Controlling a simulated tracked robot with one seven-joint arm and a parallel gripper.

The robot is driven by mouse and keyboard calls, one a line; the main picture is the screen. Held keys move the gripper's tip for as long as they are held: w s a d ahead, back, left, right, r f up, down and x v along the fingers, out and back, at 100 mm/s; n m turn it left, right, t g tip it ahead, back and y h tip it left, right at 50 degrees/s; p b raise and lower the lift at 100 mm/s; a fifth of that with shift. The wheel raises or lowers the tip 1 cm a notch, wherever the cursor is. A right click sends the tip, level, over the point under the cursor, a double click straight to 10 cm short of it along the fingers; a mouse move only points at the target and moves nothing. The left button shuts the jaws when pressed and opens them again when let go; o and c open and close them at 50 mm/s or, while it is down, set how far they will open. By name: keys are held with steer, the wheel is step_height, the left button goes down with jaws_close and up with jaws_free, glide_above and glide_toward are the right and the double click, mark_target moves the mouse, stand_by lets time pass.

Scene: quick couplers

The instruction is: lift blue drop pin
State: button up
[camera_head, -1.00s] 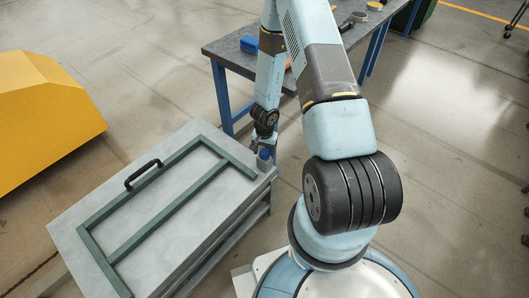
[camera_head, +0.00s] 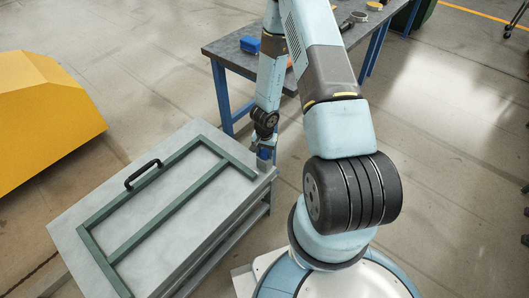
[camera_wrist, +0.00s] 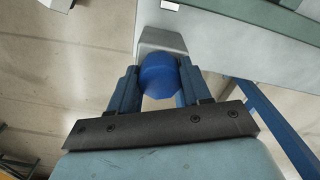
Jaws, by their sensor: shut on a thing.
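The blue drop pin (camera_wrist: 160,77) has a rounded blue head and fills the space between my fingers in the wrist view. It stands at a small grey bracket (camera_wrist: 160,40) on the edge of the grey table. My gripper (camera_wrist: 158,84) is shut on the pin's head, one blue finger on each side. In the head view the pin (camera_head: 265,153) is a small blue patch at the table's right corner, under my gripper (camera_head: 264,146). The lower part of the pin is mostly hidden.
The grey table (camera_head: 190,237) carries a flat green frame (camera_head: 127,247) with a black handle (camera_head: 142,175). A workbench (camera_head: 227,48) with blue legs, a blue box (camera_head: 250,45) and small parts stands behind. A yellow block (camera_head: 45,125) is at the left.

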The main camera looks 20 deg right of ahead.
mark_target(265, 151)
jaws_close()
steer(key=shift+r, duration=0.1)
steer(key=shift+w+r, duration=0.1)
steer(key=shift+r, duration=2)
steer(key=shift+w, duration=0.1)
steer(key=o, duration=0.6)
jaws_free()
steer(key=shift+r, duration=0.1)
steer(key=o, duration=0.4)
steer(key=shift+c, duration=0.2)
